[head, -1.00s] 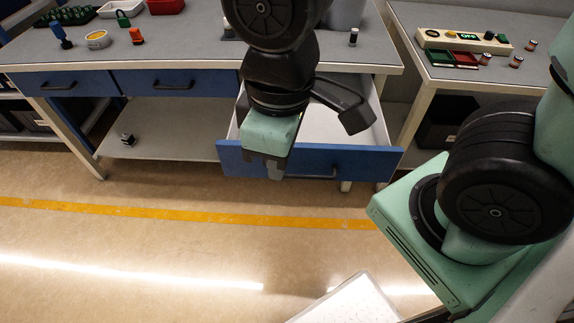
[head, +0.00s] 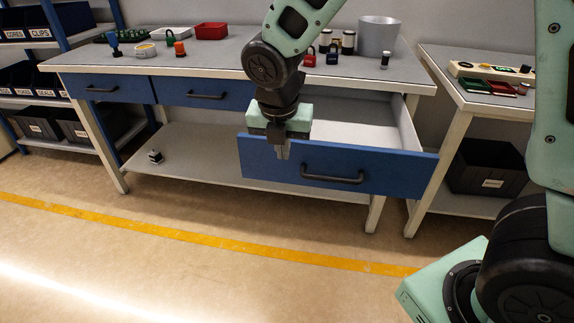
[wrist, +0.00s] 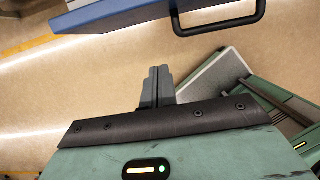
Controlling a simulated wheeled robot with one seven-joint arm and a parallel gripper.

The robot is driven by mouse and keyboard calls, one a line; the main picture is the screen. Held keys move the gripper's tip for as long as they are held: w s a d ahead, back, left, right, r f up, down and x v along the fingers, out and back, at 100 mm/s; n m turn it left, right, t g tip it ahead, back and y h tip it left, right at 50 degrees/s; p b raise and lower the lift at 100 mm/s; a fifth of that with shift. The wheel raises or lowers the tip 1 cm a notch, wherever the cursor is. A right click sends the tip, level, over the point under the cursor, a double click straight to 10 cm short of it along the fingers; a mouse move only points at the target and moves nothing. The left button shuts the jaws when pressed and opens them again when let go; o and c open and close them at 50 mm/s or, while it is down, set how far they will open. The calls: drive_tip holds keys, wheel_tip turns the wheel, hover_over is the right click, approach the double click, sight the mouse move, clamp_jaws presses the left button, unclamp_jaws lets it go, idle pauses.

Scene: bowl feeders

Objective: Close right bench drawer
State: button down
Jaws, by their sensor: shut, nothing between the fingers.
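The right bench drawer (head: 390,169) is pulled well out, with its blue front, black bar handle (head: 332,177) and pale empty-looking inside in the head view. My gripper (head: 283,152) is shut and empty, pointing down at the left part of the drawer front in the head view. In the wrist view the closed fingers (wrist: 157,82) stand apart from the drawer front (wrist: 115,14) and its handle (wrist: 222,24), which are at the top. I cannot tell in the head view whether the fingers touch the front.
The bench top (head: 225,60) carries a red tray (head: 211,31), a grey bin (head: 378,36) and small items. Two closed drawers are at left. A second bench (head: 440,75) stands at right. The floor in front, with a yellow line (head: 200,238), is clear.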

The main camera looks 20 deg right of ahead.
sight(288, 163)
drive_tip(key=x, duration=0.3)
drive_tip(key=w+d+b+x, duration=0.1)
drive_tip(key=x, duration=0.2)
drive_tip(key=w+b+x, duration=0.1)
drive_tip(key=x, duration=0.3)
drive_tip(key=shift+d+r, duration=0.2)
drive_tip(key=shift+r, duration=0.05)
drive_tip(key=shift+w+d, duration=0.35)
drive_tip(key=shift+w, duration=0.2)
drive_tip(key=shift+r, duration=0.1)
